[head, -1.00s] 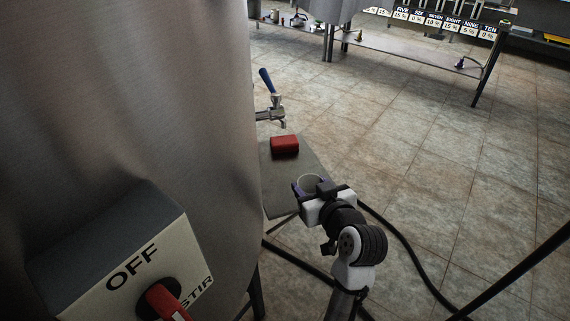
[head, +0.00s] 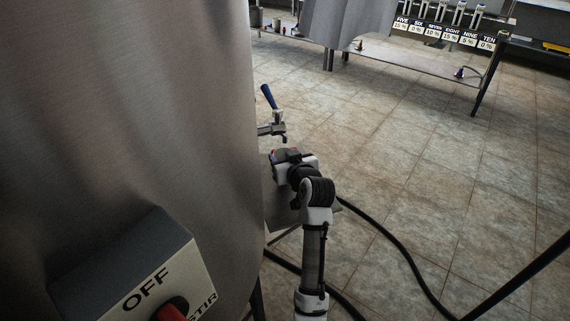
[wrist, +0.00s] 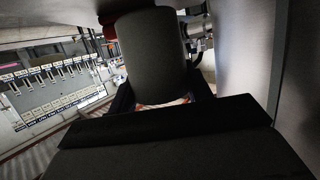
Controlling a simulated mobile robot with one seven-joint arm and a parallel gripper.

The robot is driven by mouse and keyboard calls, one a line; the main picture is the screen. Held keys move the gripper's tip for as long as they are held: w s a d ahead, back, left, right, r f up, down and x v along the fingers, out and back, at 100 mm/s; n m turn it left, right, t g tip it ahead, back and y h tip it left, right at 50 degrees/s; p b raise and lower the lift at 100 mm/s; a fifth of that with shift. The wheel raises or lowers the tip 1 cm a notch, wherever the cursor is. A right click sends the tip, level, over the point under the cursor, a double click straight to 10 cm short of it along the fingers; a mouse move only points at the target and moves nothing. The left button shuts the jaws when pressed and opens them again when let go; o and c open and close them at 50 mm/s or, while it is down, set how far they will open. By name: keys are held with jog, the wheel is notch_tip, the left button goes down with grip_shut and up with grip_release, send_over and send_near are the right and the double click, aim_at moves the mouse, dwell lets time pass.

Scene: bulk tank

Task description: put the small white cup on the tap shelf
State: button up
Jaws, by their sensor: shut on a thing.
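The small cup (wrist: 150,55) fills the middle of the wrist view, looking dark grey in shadow. My gripper (wrist: 162,98) is shut on it, with a dark finger at each side. In the head view my gripper (head: 284,158) is over the tap shelf (head: 332,206), just below and right of the tap (head: 270,130) with its blue handle, and it hides the cup. Whether the cup touches the shelf cannot be told.
A red block, seen on the shelf earlier, is mostly hidden behind my gripper; red (wrist: 108,28) shows beside the cup in the wrist view. The steel tank (head: 150,110) stands close on the left. A black hose (head: 390,250) lies on the open tiled floor.

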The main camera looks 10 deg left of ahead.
jog(key=shift+f, duration=1.35)
jog(key=shift+f, duration=0.2)
jog(key=o, duration=1)
jog(key=shift+o, duration=0.2)
jog(key=shift+r, duration=0.15)
jog(key=b+v, duration=0.1)
jog(key=v, duration=1.1)
